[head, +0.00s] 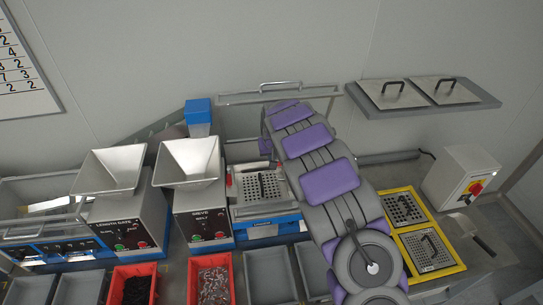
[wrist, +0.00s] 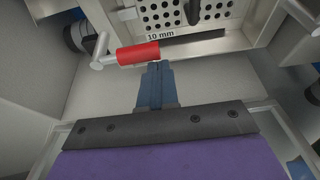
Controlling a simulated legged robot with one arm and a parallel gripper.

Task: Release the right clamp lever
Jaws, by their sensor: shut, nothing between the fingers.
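A clamp lever with a red grip (wrist: 138,54) lies roughly level in the wrist view, its metal arm at the left end. My gripper (wrist: 157,66) is shut and empty, its dark blue fingertips just below the right end of the red grip. I cannot tell whether they touch it. Above the lever is a perforated plate (wrist: 168,18) marked 10 mm. In the head view the perforated plate (head: 250,189) sits on a blue-based unit, with a red lever grip (head: 229,179) at its left. My arm hides that unit's right side. Which lever the wrist view shows is unclear.
Two hopper machines (head: 129,209) (head: 201,203) stand left of the unit. Red bins (head: 133,274) (head: 211,269) and grey bins (head: 270,276) line the front. A yellow-framed tray (head: 449,269) and a switch box (head: 457,180) are at the right. A wall shelf (head: 430,106) is above.

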